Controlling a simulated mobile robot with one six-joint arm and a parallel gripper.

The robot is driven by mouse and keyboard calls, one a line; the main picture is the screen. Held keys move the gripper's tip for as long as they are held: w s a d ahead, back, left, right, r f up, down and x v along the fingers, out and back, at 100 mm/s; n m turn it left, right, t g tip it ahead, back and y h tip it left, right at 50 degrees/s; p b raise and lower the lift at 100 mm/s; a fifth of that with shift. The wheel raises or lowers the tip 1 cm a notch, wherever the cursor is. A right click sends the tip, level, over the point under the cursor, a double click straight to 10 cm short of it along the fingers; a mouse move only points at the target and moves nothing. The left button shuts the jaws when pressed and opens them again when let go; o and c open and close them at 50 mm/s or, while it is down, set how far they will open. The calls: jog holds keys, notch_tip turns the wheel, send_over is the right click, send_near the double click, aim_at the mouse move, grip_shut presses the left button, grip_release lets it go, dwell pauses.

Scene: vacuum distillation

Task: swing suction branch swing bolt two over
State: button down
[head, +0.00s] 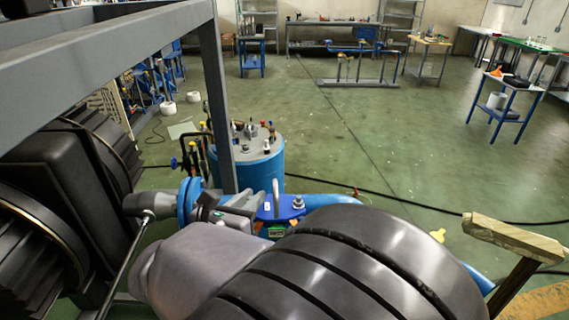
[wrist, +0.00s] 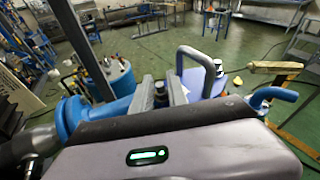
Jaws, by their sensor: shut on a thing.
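My gripper (wrist: 161,90) is shut on a dark upright piece, apparently a suction branch swing bolt (wrist: 160,97), between its two grey fingers. In the head view my gripper (head: 232,214) is beside the blue branch flange (head: 188,199), and my arm hides much of the grip. A blue plate (head: 268,213) with a grey looped handle (wrist: 181,58) lies just right of the fingers. Another bolt with a nut (head: 298,203) stands on that plate, apart from the gripper; it also shows in the wrist view (wrist: 218,69).
A grey steel frame post (head: 215,95) rises close to the left of the gripper. A blue drum (head: 260,160) with fittings stands behind it. Blue pipe (head: 335,200) runs to the right. A wooden-topped post (head: 515,238) stands at right. The green floor beyond is mostly open.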

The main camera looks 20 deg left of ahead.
dwell(0.3)
jog(key=c, duration=1.5)
grip_release()
jog(key=shift+d, duration=0.1)
jog(key=shift+c, duration=0.2)
jog(key=p+v, duration=0.2)
jog(key=v, duration=1)
